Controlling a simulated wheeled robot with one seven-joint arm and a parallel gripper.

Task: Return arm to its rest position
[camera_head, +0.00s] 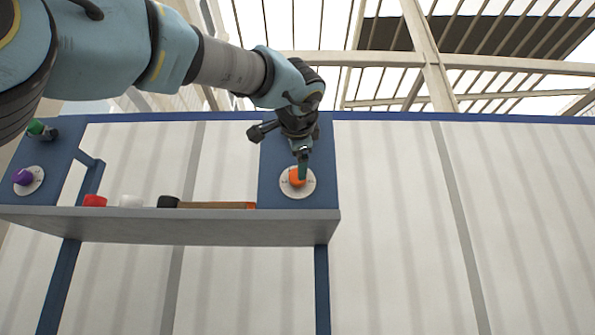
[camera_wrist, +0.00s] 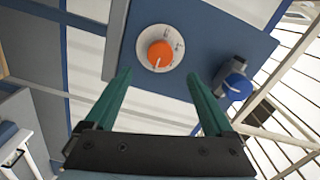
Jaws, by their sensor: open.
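My gripper (camera_head: 301,160) is raised in front of the blue panel at the right end of the shelf, close to an orange knob (camera_head: 297,177) on a white dial. In the wrist view, my gripper (camera_wrist: 160,90) has its two green fingers wide apart with nothing between them. The orange knob (camera_wrist: 160,53) shows beyond the fingertips, on its round white dial, and no finger appears to touch it. My arm reaches in from the upper left in the head view.
A grey shelf (camera_head: 180,228) holds a red piece (camera_head: 94,201), a white piece (camera_head: 131,201) and a black-ended pipe (camera_head: 215,205). A purple knob (camera_head: 22,177) and green knob (camera_head: 36,128) are at left. A blue knob (camera_wrist: 236,87) sits right of the dial.

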